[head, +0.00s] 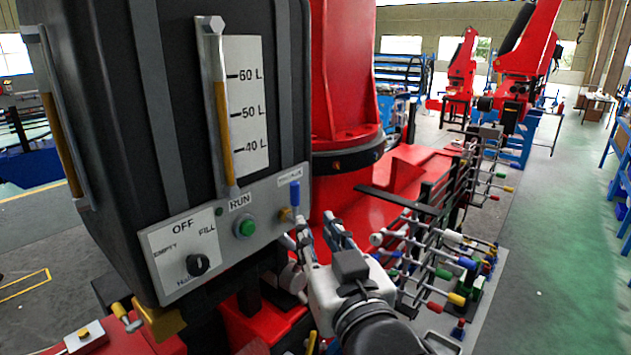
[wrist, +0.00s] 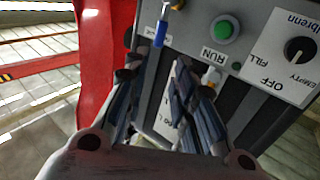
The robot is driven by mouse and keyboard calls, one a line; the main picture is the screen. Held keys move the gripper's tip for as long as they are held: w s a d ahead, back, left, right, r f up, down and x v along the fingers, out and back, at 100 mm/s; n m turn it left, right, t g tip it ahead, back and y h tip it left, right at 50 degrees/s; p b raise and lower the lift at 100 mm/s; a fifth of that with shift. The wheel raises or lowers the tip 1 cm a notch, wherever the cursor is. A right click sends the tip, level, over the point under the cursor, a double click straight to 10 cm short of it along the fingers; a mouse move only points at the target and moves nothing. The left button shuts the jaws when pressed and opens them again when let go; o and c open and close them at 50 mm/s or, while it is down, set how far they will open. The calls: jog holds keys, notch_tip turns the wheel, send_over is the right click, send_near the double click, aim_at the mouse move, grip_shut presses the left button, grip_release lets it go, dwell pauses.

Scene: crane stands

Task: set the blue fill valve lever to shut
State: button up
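The blue fill valve lever (head: 295,194) sits at the right end of the grey control panel, by a brass fitting. Its blue handle points up in the head view. In the wrist view the blue handle (wrist: 160,34) lies just beyond the gap between my fingertips. My gripper (head: 316,220) is open and empty, below and a little right of the lever, apart from it as far as I can tell. Both fingers of my gripper also show in the wrist view (wrist: 156,70). A small label above the lever is too small to read.
The panel (head: 265,228) carries a green RUN button (head: 245,227) and a black selector knob (head: 197,265). A black tank with a sight gauge (head: 220,115) rises above it. A red crane column (head: 343,75) stands behind. A rack of hydraulic levers (head: 445,265) is at right.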

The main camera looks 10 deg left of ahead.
jog(key=p+x, duration=0.3)
jog(key=p, duration=0.9)
send_near(296, 191)
jog(key=x, duration=1.1)
jog(key=shift+p, duration=0.35)
jog(key=shift+c, duration=0.5)
grip_shut()
